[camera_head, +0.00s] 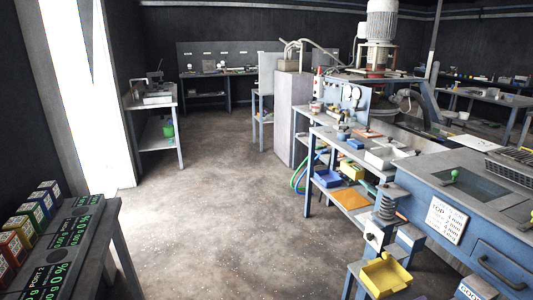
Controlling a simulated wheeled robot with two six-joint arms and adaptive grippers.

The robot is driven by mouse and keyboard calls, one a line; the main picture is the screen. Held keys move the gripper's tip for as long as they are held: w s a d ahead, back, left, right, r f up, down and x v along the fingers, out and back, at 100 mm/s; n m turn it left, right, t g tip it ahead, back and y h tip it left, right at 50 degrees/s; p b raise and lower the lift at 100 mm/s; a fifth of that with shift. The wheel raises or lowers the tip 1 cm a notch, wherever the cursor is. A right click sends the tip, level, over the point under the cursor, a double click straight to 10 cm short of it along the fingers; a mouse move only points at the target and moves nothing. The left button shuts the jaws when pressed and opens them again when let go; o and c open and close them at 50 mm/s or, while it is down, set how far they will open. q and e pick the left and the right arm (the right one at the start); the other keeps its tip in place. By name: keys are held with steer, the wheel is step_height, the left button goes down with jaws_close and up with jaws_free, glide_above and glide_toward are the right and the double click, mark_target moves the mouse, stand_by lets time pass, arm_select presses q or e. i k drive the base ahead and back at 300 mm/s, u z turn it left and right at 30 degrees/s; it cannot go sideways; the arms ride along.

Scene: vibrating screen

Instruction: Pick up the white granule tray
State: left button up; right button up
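A whitish, shallow tray-like object (382,157) lies on the blue-framed bench right of the middle; it is too small to tell whether it is the white granule tray or whether it holds granules. A yellow tray (386,278) sits at the lower right below the spring of the blue vibrating screen machine (460,195). Neither of my grippers is in view.
A dark table (75,245) with several coloured boxes and green displays stands at the lower left. Blue (327,179) and yellow (350,171) bins sit on the bench's lower shelf. The concrete floor (220,215) between is clear. A side table (157,101) stands farther back left.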

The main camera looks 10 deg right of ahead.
mark_target(381, 158)
steer(key=i, duration=1.4)
steer(key=z, duration=0.55)
steer(key=i, duration=0.9)
steer(key=z, duration=1.55)
steer(key=i, duration=0.8)
steer(key=z, duration=0.7)
